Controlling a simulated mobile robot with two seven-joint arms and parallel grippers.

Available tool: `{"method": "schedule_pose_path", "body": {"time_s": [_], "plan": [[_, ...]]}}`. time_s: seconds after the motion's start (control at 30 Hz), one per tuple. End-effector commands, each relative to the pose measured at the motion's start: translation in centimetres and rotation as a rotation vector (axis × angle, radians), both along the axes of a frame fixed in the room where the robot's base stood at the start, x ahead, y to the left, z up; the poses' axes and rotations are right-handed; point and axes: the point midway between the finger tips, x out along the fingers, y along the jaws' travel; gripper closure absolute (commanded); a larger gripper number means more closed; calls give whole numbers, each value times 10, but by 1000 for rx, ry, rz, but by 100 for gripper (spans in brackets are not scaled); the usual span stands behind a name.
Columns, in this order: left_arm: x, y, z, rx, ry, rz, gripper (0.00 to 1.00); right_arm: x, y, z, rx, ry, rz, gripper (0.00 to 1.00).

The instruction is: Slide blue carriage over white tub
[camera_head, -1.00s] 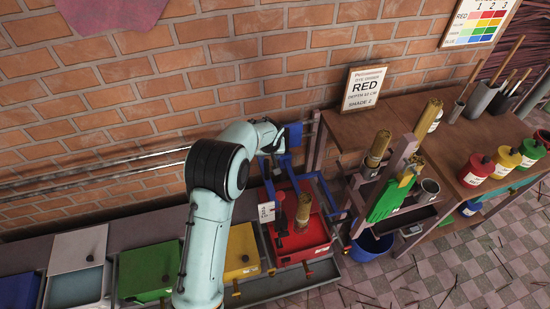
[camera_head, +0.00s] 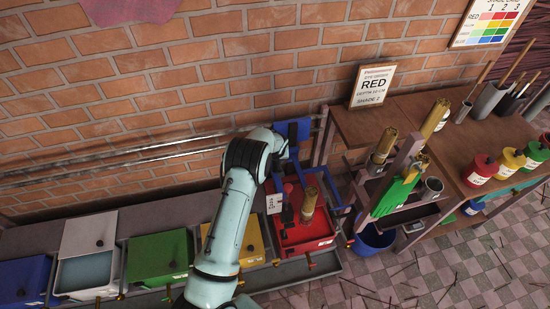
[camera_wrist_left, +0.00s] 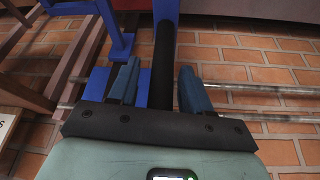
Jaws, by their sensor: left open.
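The blue carriage (camera_head: 292,130) sits on the wall rails, its blue frame around the red tub (camera_head: 308,239). It also shows in the wrist view (camera_wrist_left: 166,10). A brown stick bundle (camera_head: 309,205) stands at the red tub. The white tub (camera_head: 86,272) is far left, with pale blue liquid and its white lid (camera_head: 90,233) tilted back. My left gripper is at the carriage's back part, its fingers mostly hidden by my arm in the head view. In the wrist view the left gripper (camera_wrist_left: 160,88) is open, with a black upright bar (camera_wrist_left: 163,62) of the carriage between its fingers.
Green (camera_head: 158,256) and yellow (camera_head: 233,243) tubs stand between the white and red tubs. Two metal rails (camera_head: 120,165) run along the brick wall. A rack with stick bundles (camera_head: 385,145) and a blue bucket (camera_head: 372,240) stand right of the red tub.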

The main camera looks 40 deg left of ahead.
Motion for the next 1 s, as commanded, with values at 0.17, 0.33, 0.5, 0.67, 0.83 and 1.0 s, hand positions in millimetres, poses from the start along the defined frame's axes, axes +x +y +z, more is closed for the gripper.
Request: {"method": "schedule_pose_path", "body": {"time_s": [0.17,0.33,0.5,0.67,0.83,1.0], "plan": [[0,0,-1,-1,1,0,58,0,0,0,0,1,0,40],[0,0,0,-1,1,0,100,0,0,0,0,0,0,40],[-1,0,0,0,1,0,100,-1,0,-1,0,1,0,40],[-8,6,-1,0,2,2,100,-6,0,-6,0,7,0,40],[-24,19,-3,1,4,6,100,-16,0,-19,0,18,0,40],[-48,37,-4,1,5,8,100,-28,0,-36,0,31,0,40]]}}
